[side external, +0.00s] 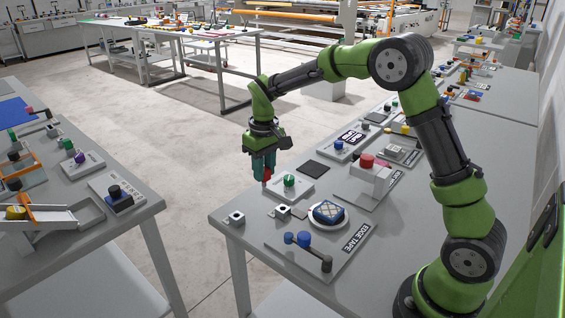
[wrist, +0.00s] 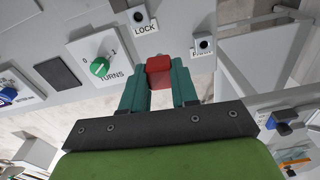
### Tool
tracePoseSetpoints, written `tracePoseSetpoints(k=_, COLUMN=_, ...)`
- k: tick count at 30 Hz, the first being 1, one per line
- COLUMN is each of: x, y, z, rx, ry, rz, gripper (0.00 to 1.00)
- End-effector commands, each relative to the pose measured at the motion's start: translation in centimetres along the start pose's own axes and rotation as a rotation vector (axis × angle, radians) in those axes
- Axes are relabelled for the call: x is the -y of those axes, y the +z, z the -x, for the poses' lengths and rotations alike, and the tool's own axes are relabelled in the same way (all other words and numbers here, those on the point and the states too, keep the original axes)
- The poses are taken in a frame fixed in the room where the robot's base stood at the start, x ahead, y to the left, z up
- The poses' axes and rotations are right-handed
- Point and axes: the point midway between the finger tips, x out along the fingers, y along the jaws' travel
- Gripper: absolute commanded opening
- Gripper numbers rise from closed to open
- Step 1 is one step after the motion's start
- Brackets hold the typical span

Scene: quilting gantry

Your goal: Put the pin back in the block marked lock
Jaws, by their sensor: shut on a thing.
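The red pin (side external: 267,174) is held between the teal fingers of my gripper (side external: 265,178), above the bench's left edge. Its red head also shows in the wrist view (wrist: 158,72); its shaft is mostly hidden. The block marked LOCK (wrist: 138,16) is grey with a dark hole and stands beyond my fingertips, slightly left; it also shows in the side view (side external: 282,211). A second similar block (wrist: 203,45), its label hard to read, is right of my fingertips and also shows in the side view (side external: 235,217). Both holes look empty. The pin is apart from both.
A green TURNS dial (side external: 289,181) sits on a plate close to the LOCK block. An EDGE TAPE board (side external: 325,243) with a blue patterned piece (side external: 328,211) and blue knobs lies in front. A red-topped grey fixture (side external: 369,172) stands to the right.

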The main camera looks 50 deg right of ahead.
Motion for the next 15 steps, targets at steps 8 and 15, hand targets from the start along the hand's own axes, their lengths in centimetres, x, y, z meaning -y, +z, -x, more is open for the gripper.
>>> tracePoseSetpoints(k=8, x=-2.8, y=4.0, z=0.5, rx=0.036, ry=0.0, rz=0.066, gripper=0.0)
tracePoseSetpoints(k=15, x=-2.8, y=3.9, z=0.4, rx=0.036, ry=0.0, rz=0.078, gripper=0.0)
